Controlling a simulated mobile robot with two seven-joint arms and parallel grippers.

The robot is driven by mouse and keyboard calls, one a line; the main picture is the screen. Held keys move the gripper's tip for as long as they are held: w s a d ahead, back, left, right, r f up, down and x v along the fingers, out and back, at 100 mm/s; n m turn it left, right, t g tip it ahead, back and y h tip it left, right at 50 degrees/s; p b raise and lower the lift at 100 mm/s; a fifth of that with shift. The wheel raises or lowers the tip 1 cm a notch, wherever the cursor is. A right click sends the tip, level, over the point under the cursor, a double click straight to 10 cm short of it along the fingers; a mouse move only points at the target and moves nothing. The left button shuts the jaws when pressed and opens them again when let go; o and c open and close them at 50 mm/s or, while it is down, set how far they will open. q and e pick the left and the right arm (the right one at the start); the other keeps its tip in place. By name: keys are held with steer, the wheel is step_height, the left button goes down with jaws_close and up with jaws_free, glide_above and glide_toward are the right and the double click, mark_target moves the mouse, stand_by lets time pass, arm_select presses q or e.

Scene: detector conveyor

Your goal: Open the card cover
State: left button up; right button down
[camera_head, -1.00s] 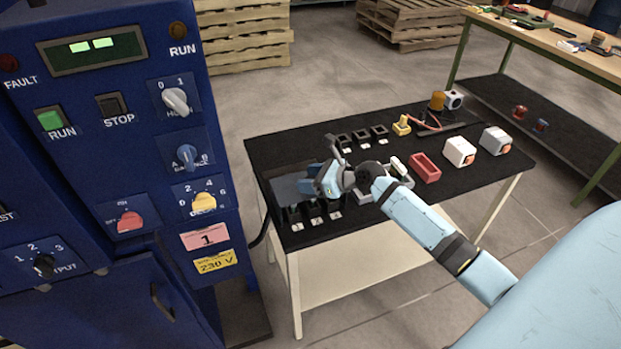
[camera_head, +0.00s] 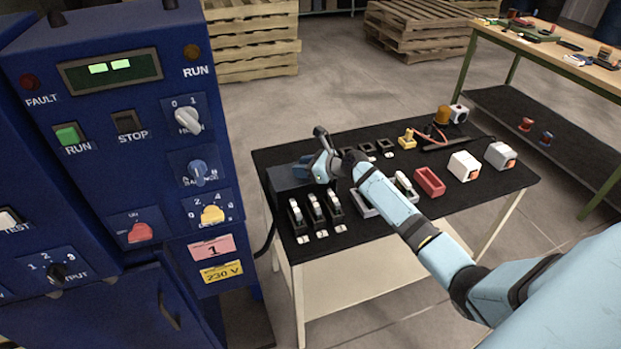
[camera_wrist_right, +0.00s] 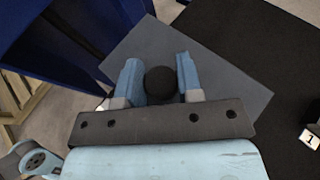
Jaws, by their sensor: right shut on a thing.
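The card cover (camera_head: 287,178) is a dark grey plate at the left end of the black table in the head view. It also shows in the right wrist view as a flat grey sheet (camera_wrist_right: 232,85) with a round black knob (camera_wrist_right: 160,84). My right gripper (camera_head: 306,172) is at the cover. In the wrist view its two blue fingers (camera_wrist_right: 160,80) are shut on the knob, one on each side. Part of the cover is hidden by my right gripper. My left gripper is not in view.
A blue control cabinet (camera_head: 110,190) stands close on the left of the table (camera_head: 480,190).

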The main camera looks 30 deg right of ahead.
steer(key=shift+w+d, duration=0.2)
steer(key=shift+w, duration=0.55)
steer(key=c, duration=0.8)
jaws_free()
steer(key=shift+c, duration=0.2)
steer(key=v, duration=1.3)
steer(key=shift+s+d+p, duration=0.15)
steer(key=shift+s+p, duration=0.15)
steer(key=shift+s, duration=0.05)
